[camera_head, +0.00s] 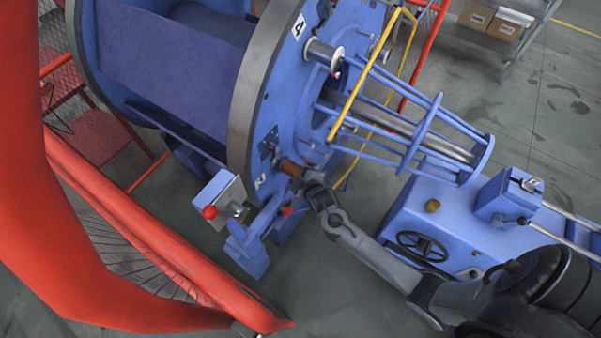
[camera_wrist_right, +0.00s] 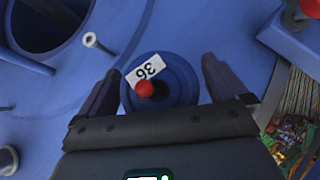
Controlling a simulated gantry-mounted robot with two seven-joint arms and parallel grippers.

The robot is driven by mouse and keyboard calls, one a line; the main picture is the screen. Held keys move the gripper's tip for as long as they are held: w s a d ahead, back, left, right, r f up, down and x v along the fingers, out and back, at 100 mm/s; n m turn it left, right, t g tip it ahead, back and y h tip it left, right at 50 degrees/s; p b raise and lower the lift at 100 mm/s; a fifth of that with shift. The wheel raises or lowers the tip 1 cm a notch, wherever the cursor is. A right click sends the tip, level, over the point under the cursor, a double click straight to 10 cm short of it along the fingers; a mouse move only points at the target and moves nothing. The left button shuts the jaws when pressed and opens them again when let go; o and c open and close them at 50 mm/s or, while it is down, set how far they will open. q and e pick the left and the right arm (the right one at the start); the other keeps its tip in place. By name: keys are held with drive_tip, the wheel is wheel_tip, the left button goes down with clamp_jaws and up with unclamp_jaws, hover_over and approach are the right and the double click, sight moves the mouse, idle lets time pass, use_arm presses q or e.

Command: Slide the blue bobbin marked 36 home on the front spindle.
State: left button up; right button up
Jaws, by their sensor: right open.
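The blue bobbin marked 36 (camera_wrist_right: 182,92) is end-on in the right wrist view, its white label upside down. A red ball-shaped knob (camera_wrist_right: 144,89) shows in front of its dark centre. My right gripper (camera_wrist_right: 160,84) is open, with one finger on each side of the bobbin; I cannot tell whether they touch it. In the head view the right gripper (camera_head: 308,182) is at the lower face of the blue strander disc, beside a copper-brown winding (camera_head: 292,168). The spindle is mostly hidden, and I cannot tell how far on the bobbin sits. My left gripper is out of view.
The blue disc carries a silver bobbin (camera_head: 323,54) near the 4 label. A yellow bar (camera_head: 362,82) and blue cage (camera_head: 425,125) lie right of it. A red guard frame (camera_head: 150,225) fills the left. A handwheel (camera_head: 422,246) is near my right arm.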

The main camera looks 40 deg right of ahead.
drive_tip(key=c, duration=1.5)
drive_tip(key=shift+w+f, duration=0.1)
drive_tip(key=shift+w+a+b, duration=0.3)
drive_tip(key=shift+w+b, duration=0.05)
drive_tip(key=shift+w, duration=0.35)
drive_tip(key=o, duration=1.4)
drive_tip(key=shift+o, duration=0.5)
